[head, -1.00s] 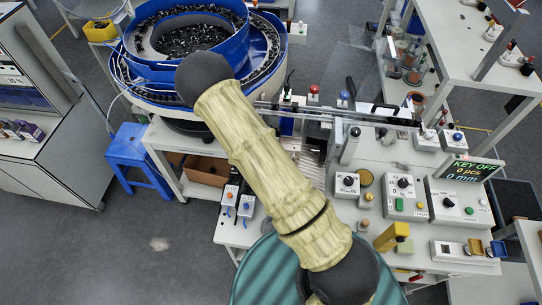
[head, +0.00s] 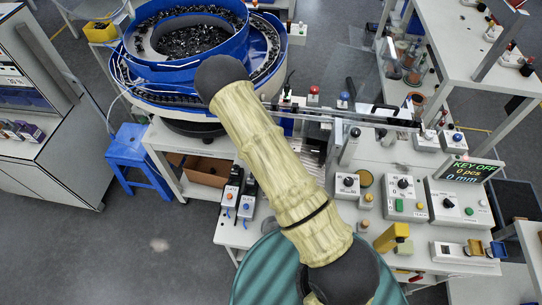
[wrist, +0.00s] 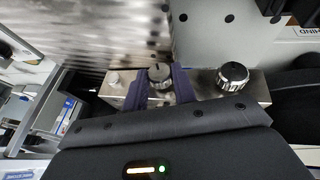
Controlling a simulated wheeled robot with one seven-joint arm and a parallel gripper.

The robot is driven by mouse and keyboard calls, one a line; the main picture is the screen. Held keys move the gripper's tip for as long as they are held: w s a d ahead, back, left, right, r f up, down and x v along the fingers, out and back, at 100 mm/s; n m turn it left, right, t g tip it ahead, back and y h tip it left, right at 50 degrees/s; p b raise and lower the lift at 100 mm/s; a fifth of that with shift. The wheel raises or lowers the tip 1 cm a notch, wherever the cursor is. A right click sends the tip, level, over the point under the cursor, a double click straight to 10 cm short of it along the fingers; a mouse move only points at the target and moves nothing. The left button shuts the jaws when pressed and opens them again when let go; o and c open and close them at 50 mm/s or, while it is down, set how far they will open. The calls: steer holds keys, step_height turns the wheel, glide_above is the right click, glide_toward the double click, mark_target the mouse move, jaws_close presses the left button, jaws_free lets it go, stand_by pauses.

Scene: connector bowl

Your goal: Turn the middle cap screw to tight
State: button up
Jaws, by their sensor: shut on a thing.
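The middle cap screw (wrist: 160,74) is a round knurled dark-grey knob with a dark mark on its top, on a metal block, in the wrist view. My gripper (wrist: 160,85) has its two purple fingers on either side of this knob, shut on it. Another knurled cap screw (wrist: 232,75) stands on the block to the right, outside the fingers. A smaller fitting (wrist: 113,78) sits on the block to the left. In the head view I cannot make out the cap screws or my fingertips; my arm covers part of the bench.
A blue bowl feeder (head: 262,75) stands behind my arm. Control boxes, including one with a green button (head: 402,195), and a KEY OFF display (head: 472,172) stand on the bench to the right. A blue stool (head: 127,150) is at the left.

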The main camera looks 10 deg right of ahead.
steer(key=shift+f+b, duration=0.2)
steer(key=shift+b, duration=0.45)
steer(key=shift+d+f+y+b, duration=0.1)
steer(key=shift+y+b, duration=0.2)
steer(key=shift+b, duration=0.7)
steer(key=shift+s+b, duration=0.1)
steer(key=shift+b, duration=0.35)
steer(key=y+b, duration=0.1)
steer(key=b, duration=0.4)
steer(key=t+y+b, duration=0.1)
steer(key=y+b, duration=0.1)
steer(key=b, duration=0.4)
steer(key=shift+s+d+m, duration=0.1)
steer(key=shift+d+m, duration=0.1)
steer(key=shift+m, duration=0.2)
steer(key=shift+t+b, duration=0.3)
steer(key=shift+b, duration=0.2)
steer(key=shift+r, duration=0.3)
steer(key=o, duration=1)
steer(key=shift+r, duration=0.1)
